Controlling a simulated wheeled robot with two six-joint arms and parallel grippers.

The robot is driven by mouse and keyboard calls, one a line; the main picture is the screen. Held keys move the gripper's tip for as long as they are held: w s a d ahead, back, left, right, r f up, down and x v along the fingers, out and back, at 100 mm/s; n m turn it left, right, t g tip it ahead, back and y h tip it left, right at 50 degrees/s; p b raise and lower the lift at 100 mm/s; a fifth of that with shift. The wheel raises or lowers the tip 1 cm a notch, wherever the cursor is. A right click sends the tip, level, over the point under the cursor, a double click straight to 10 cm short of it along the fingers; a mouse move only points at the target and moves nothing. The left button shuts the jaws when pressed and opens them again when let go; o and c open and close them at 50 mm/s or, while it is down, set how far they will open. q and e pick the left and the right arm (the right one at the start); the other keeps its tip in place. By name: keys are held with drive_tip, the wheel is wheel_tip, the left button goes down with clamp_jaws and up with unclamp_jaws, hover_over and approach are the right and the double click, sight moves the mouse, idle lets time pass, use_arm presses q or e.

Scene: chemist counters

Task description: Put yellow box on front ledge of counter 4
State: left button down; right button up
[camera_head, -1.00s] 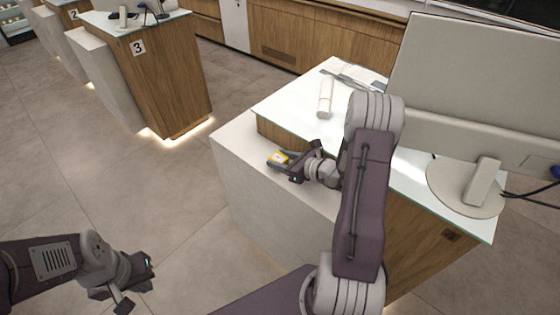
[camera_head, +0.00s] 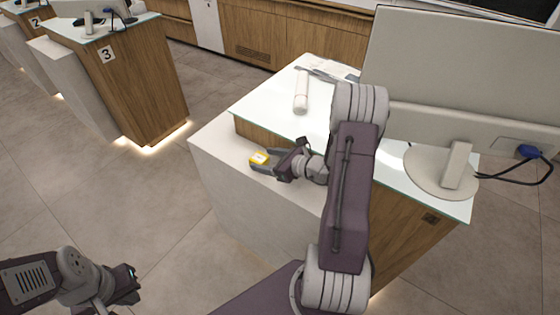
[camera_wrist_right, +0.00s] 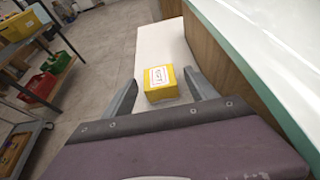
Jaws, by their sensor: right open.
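The yellow box (camera_head: 259,158) with a white label rests on the white front ledge (camera_head: 235,190) of the near counter, just below the raised glass top. It also shows in the right wrist view (camera_wrist_right: 160,84), lying on the ledge between and just ahead of my right fingers. My right gripper (camera_head: 264,163) is open, one finger on each side of the box, with gaps visible in the wrist view. My left gripper (camera_head: 130,284) is at the lower left over the floor, away from the counter. Its fingers are too unclear to tell their opening. No number shows on this counter.
A white bottle (camera_head: 301,92) stands on the glass counter top (camera_head: 262,103), with a monitor (camera_head: 450,75) at the right. Counter 3 (camera_head: 150,80) is at the upper left, with open floor between. A shelf with baskets (camera_wrist_right: 40,85) shows left in the wrist view.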

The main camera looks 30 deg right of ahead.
drive_tip(key=v, duration=0.9)
drive_tip(key=shift+s+d+r+p, duration=0.1)
drive_tip(key=shift+s+p, duration=0.15)
drive_tip(key=shift+p, duration=0.1)
drive_tip(key=s+a+f+n+g+h, duration=0.1)
drive_tip(key=s+a+n+g, duration=0.4)
drive_tip(key=n, duration=1)
drive_tip(key=s+a+f+n+g+h, duration=0.2)
drive_tip(key=s+a+n+g, duration=0.3)
drive_tip(key=a+n, duration=0.4)
drive_tip(key=n+g+h, duration=0.1)
drive_tip(key=n, duration=0.6)
drive_tip(key=shift+s+a+f+h, duration=0.2)
drive_tip(key=shift+a+h, duration=0.15)
drive_tip(key=shift+h, duration=0.05)
drive_tip(key=shift+r+p, duration=2.25)
drive_tip(key=shift+p, duration=0.05)
